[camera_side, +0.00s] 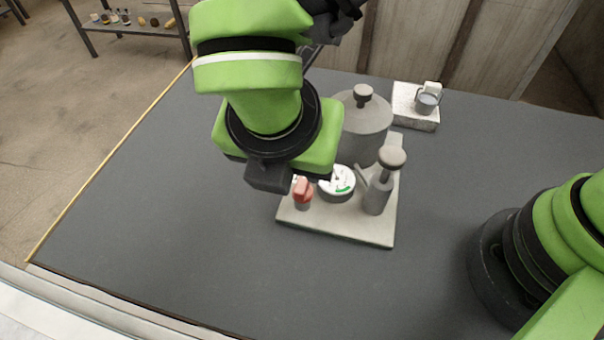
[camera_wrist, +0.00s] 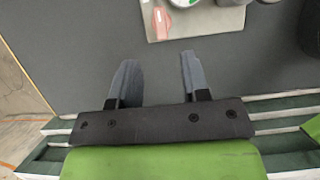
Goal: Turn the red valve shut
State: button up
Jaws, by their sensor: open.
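The red valve (camera_side: 302,192) stands on a light plate (camera_side: 350,230), at its left end in the side view. In the wrist view the valve (camera_wrist: 160,20) is a red piece near the plate's edge at the top. Beside it is a white round dial with a green mark (camera_side: 343,187), partly cut off in the wrist view. My gripper (camera_wrist: 157,72) is open and empty, its two grey fingers apart, pointing toward the valve with a gap of table between. In the side view its dark body hangs just left of the valve, and its fingertips cannot be made out.
A grey vessel with a knobbed handle (camera_side: 378,190) stands on the plate right of the dial. A large lidded pot (camera_side: 366,125) is behind. A white block (camera_side: 404,101) with a small cup (camera_side: 427,102) is at the back right. The table's left and front are clear.

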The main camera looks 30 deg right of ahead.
aim_at(302, 181)
jog(key=x, duration=0.9)
jog(key=shift+f, duration=0.2)
grip_shut()
